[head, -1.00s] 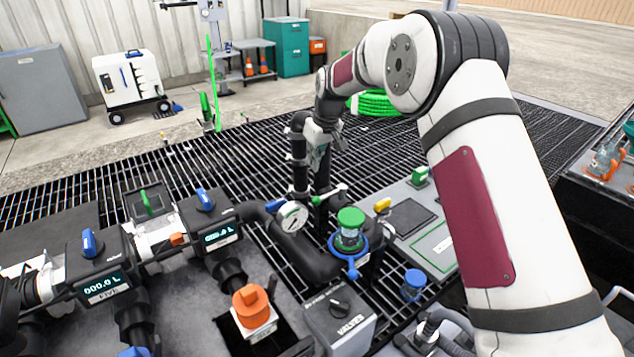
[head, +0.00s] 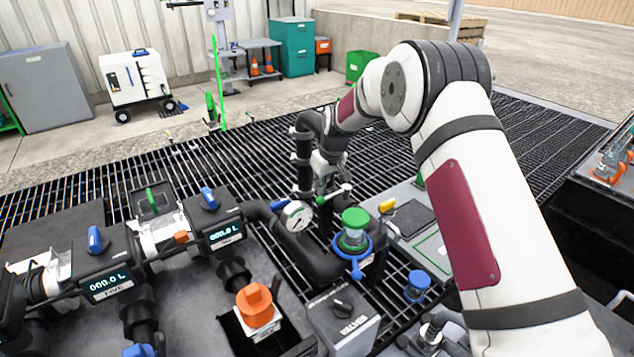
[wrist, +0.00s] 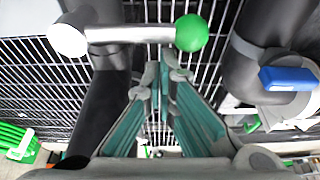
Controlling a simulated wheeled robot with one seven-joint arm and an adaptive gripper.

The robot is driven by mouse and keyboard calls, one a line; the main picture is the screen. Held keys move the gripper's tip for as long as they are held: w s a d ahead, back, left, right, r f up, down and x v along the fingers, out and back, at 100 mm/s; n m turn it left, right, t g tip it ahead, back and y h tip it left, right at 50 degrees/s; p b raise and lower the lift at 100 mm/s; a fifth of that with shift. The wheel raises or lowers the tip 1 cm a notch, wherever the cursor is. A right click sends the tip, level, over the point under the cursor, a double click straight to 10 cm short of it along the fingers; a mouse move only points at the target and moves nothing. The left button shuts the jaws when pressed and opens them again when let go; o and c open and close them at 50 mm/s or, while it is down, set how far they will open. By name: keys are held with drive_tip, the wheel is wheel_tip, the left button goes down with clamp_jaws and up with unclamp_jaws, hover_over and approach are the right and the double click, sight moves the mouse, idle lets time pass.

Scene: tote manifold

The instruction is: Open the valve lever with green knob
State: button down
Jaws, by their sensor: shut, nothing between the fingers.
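The valve lever (wrist: 130,34) is a short silver bar with a green ball knob (wrist: 190,33) at its right end and a white hub (wrist: 68,38) at its left in the wrist view. In the head view the green knob (head: 320,200) and lever (head: 332,194) show beside the black vertical pipe, below my gripper (head: 325,180). In the wrist view my gripper (wrist: 165,72) is shut and empty. Its fingertips are just below the lever in the picture, close to the knob. I cannot tell whether they touch it.
A pressure gauge (head: 297,215) and a blue handle (wrist: 288,79) are close by. A black vertical pipe (head: 304,160) stands beside the lever. A green-capped fitting (head: 354,217) and an orange knob (head: 254,298) are nearer. Open grating (head: 250,150) lies behind.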

sight(327, 196)
drive_tip(key=shift+s+d, duration=0.15)
drive_tip(key=shift+s, duration=0.05)
drive_tip(key=shift+s, duration=0.1)
idle(0.4)
drive_tip(key=s+n+b, duration=0.1)
drive_tip(key=n, duration=0.1)
drive_tip(key=s+d+n+g+y+b, duration=0.1)
drive_tip(key=n, duration=0.1)
drive_tip(key=shift+s+d, duration=0.15)
drive_tip(key=shift+s, duration=0.05)
drive_tip(key=s+d+n+g+b, duration=0.1)
drive_tip(key=d+n, duration=0.1)
drive_tip(key=n, duration=0.2)
drive_tip(key=s+d+n+g+b, duration=0.1)
drive_tip(key=d+n, duration=0.2)
drive_tip(key=n, duration=0.1)
drive_tip(key=s+d+n+g+b, duration=0.1)
drive_tip(key=d+n, duration=0.1)
drive_tip(key=n, duration=0.2)
drive_tip(key=shift+d+n+g, duration=0.3)
drive_tip(key=shift+d+n, duration=0.05)
drive_tip(key=shift+n, duration=0.05)
drive_tip(key=shift+d, duration=0.1)
idle(0.3)
